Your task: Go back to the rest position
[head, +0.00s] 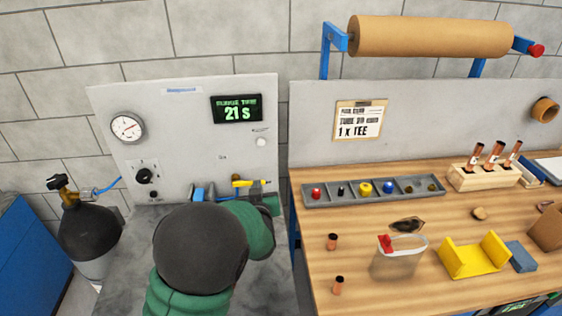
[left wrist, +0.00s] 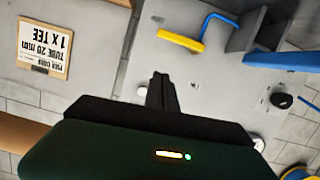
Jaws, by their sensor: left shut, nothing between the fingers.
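My left arm comes in at the lower left of the head view, dark grey and green, and hides part of the grey bench. My left gripper (head: 271,203) is in front of the grey panel (head: 190,95), near its lower right edge, mostly hidden behind the arm. In the left wrist view its dark fingers (left wrist: 162,92) are shut together with nothing between them. A yellow handle (left wrist: 182,42) with a blue part shows beyond them, apart from the fingers. The yellow handle also shows in the head view (head: 248,183). My right gripper is in neither view.
A wooden bench (head: 365,285) at the right holds a grey parts tray (head: 440,201), a wooden tube rack (head: 482,178), a clear bag (head: 395,265) and a yellow bracket (head: 474,258). A dark gas cylinder (head: 90,235) stands at the left. A paper roll (head: 430,36) hangs above.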

